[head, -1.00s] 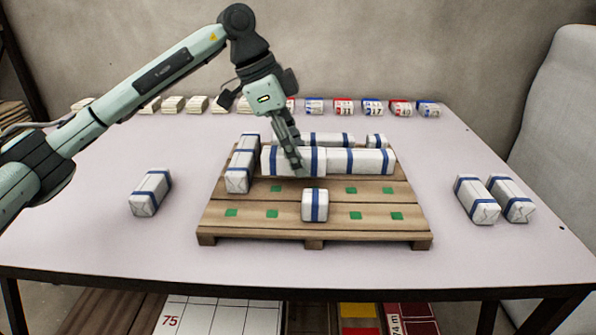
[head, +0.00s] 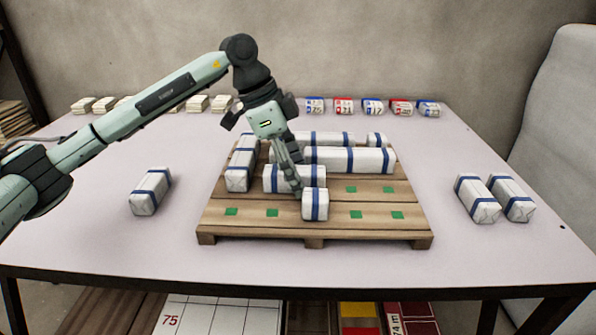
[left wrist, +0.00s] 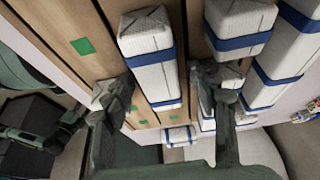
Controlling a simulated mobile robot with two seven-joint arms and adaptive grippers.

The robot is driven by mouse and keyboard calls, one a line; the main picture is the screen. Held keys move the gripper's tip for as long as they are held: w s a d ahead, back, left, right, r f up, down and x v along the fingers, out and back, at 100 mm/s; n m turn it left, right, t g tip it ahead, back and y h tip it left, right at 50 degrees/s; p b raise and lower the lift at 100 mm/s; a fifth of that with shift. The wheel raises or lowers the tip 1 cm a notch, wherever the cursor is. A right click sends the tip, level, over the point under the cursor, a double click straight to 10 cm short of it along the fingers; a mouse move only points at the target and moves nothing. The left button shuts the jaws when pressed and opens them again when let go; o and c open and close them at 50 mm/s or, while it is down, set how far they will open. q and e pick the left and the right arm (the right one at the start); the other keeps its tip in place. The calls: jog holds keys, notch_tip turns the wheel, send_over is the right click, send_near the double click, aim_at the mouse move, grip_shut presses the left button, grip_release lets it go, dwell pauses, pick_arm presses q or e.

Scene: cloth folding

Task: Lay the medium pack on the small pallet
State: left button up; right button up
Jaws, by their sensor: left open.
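The medium pack (head: 275,179), white with two blue bands, lies flat on the wooden pallet (head: 250,238) in the middle row, just behind a small one-band pack (head: 315,205). My left gripper (head: 297,190) is down at this pack, its fingers partly covering it in the head view. In the left wrist view my left gripper (left wrist: 165,90) is open, with a finger on each side of the pack (left wrist: 150,75). Whether either finger touches it, I cannot tell. My right gripper is not in view.
An upright-looking pack (head: 241,165) lines the pallet's left edge; long packs (head: 350,160) lie behind. Green marks (head: 355,215) show on bare slats to the right. Loose packs lie on the table at left (head: 151,192) and right (head: 477,199). Small boxes (head: 372,106) line the back.

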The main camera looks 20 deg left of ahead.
pick_arm(q)
jog(key=shift+r, duration=0.1)
jog(key=v, duration=1.1)
jog(key=shift+a+r+p, duration=0.1)
jog(key=shift+p, duration=0.3)
jog(key=shift+a+r, duration=0.15)
jog(key=shift+r, duration=0.25)
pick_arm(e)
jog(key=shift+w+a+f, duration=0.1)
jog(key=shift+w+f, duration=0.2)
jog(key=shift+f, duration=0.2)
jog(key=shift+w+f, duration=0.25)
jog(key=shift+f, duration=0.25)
